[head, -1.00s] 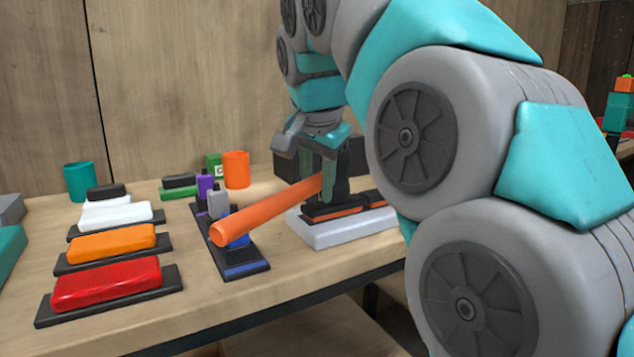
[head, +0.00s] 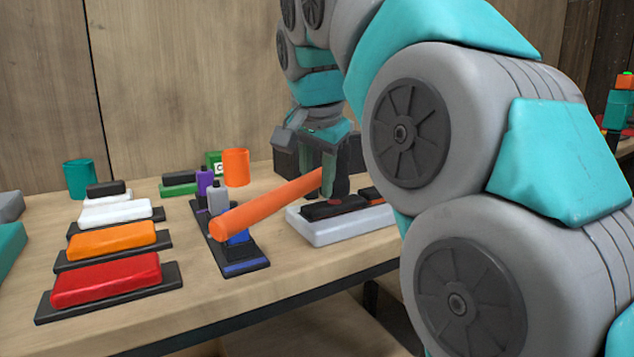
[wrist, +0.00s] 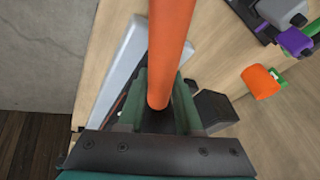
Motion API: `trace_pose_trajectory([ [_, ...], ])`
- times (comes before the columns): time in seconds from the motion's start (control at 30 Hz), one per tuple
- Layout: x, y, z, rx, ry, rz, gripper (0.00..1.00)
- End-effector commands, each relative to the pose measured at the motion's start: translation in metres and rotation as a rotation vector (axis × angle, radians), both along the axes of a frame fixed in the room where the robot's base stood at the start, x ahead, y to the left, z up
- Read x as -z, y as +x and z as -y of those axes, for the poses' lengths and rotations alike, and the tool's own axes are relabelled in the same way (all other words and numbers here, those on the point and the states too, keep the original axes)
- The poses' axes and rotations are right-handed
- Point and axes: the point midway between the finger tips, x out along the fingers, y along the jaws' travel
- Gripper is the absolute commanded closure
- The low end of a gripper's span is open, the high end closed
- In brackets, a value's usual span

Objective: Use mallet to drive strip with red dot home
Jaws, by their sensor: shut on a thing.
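My gripper (head: 335,190) is shut on the orange handle of the mallet (head: 265,207). The handle slants out from between the fingers toward the front left, its free end in the air over the dark rack. In the wrist view the handle (wrist: 170,40) runs from between the fingers to the top edge. I cannot make out the mallet's head. Below the fingers is a pale grey block (head: 322,231) with dark strips (head: 325,210) on top, showing reddish-orange parts. The fingers hide part of them, and I cannot pick out a red dot for certain.
A dark rack (head: 243,269) with blue, grey and purple pieces stands left of the pale block. An orange cup (head: 236,168), a teal cup (head: 79,179) and a dark box (head: 286,162) stand behind. Red (head: 106,279), orange (head: 112,240) and white (head: 115,212) blocks lie at left.

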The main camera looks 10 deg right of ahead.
Motion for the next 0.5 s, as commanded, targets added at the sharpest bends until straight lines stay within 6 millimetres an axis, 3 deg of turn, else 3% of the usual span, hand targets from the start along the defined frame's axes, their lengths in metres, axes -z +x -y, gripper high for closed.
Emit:
trace_pose_trajectory([
  [0.5,-0.047,0.002,0.000,0.001,0.000,0.004,1.00],
])
